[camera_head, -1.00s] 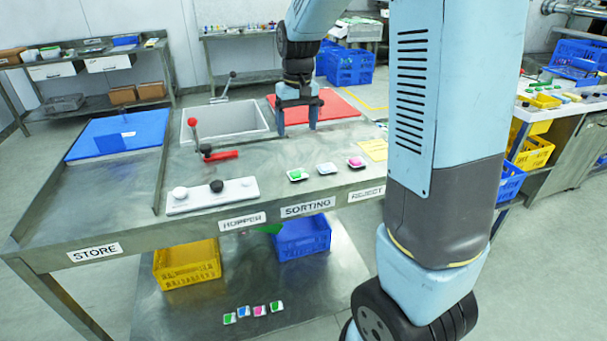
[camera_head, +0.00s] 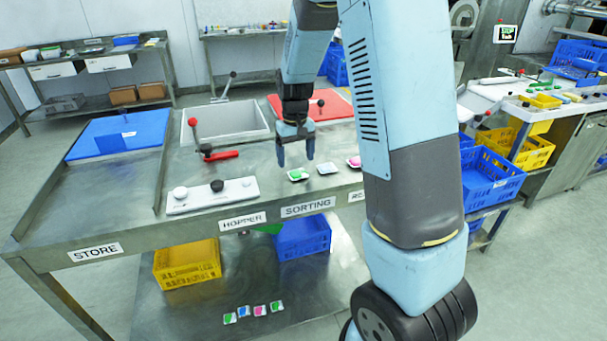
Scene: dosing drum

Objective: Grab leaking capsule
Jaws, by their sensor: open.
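Three small capsules in white trays lie in a row on the steel table above the SORTING label: a green one (camera_head: 298,174), a pale blue or white one (camera_head: 327,168) and a pink one (camera_head: 354,162), partly hidden by my arm. I cannot tell which one leaks. My gripper (camera_head: 296,160) is open and empty, pointing down above the table, just behind and above the green capsule. It looks apart from the capsule.
A white panel with knobs (camera_head: 212,195) lies left of the capsules. A red-handled lever (camera_head: 215,154), a sink (camera_head: 226,122) and a red mat (camera_head: 335,105) are behind. A blue mat (camera_head: 118,135) is at left. Several capsules lie on the lower shelf.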

